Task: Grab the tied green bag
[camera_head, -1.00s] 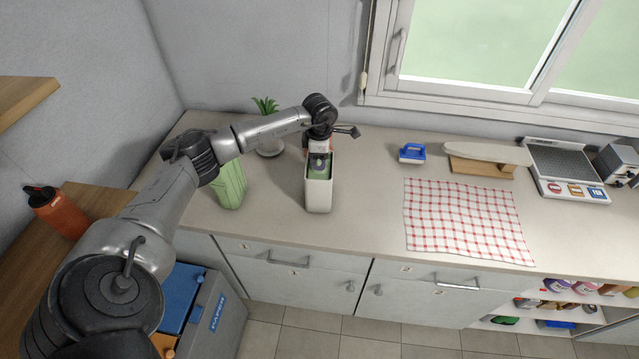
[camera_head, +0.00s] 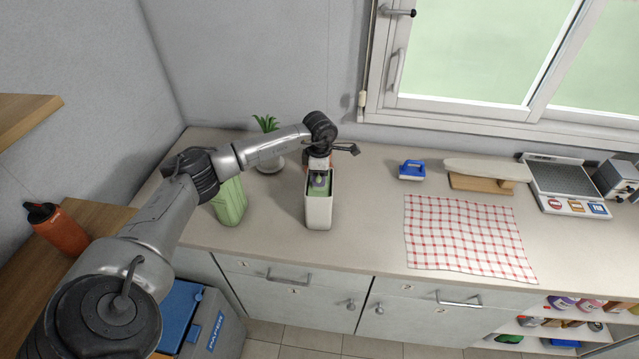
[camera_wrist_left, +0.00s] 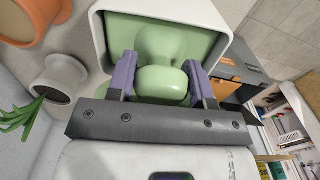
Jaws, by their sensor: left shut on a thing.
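The tied green bag (camera_wrist_left: 165,45) sits inside a white rectangular bin (camera_head: 318,212) on the counter. In the left wrist view its rounded knot lies between the two purple fingers of my left gripper (camera_wrist_left: 162,82). The gripper is shut on the knot, with the fingers at its two sides. In the head view the left gripper (camera_head: 319,180) reaches down at the bin's open top, and only a little green of the bag shows. The lower part of the bag is hidden by the bin walls. My right gripper is not in view.
A light green ribbed container (camera_head: 230,203) stands left of the bin, and a potted plant (camera_head: 268,160) stands behind it. Bare counter separates the bin from the cloth.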

